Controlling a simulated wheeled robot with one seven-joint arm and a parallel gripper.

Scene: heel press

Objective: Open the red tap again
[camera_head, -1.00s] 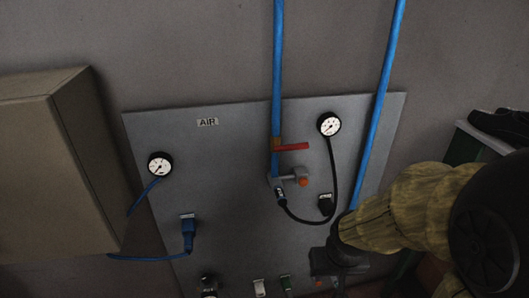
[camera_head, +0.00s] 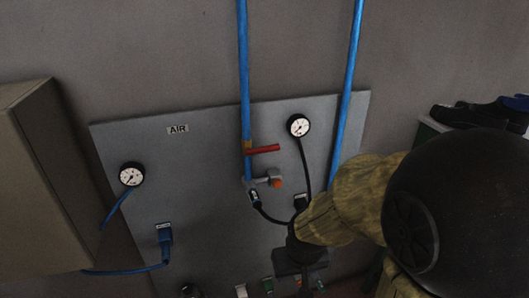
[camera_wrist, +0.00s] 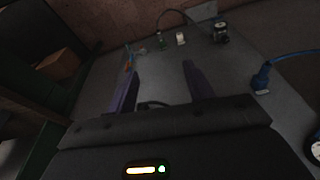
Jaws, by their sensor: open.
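The red tap is a red lever (camera_head: 263,149) on the left blue pipe of the grey panel. In the head view it lies crosswise to the upright pipe, pointing right. Below it is a grey fitting with an orange-red end (camera_head: 275,182). My gripper (camera_wrist: 160,78) shows in the wrist view with its two purple-grey fingers apart and nothing between them. In the head view its dark body (camera_head: 300,262) is at the panel's lower right, below and right of the lever. Its fingertips are hard to make out there. The lever cannot be clearly identified in the wrist view.
Two gauges (camera_head: 298,126) (camera_head: 131,174) sit on the panel (camera_head: 200,215). A black hose (camera_head: 275,219) loops below the fitting, near my arm. A blue cable (camera_head: 135,268) runs at lower left. A beige box (camera_head: 45,190) stands left. Dark shoes (camera_head: 480,116) lie at right.

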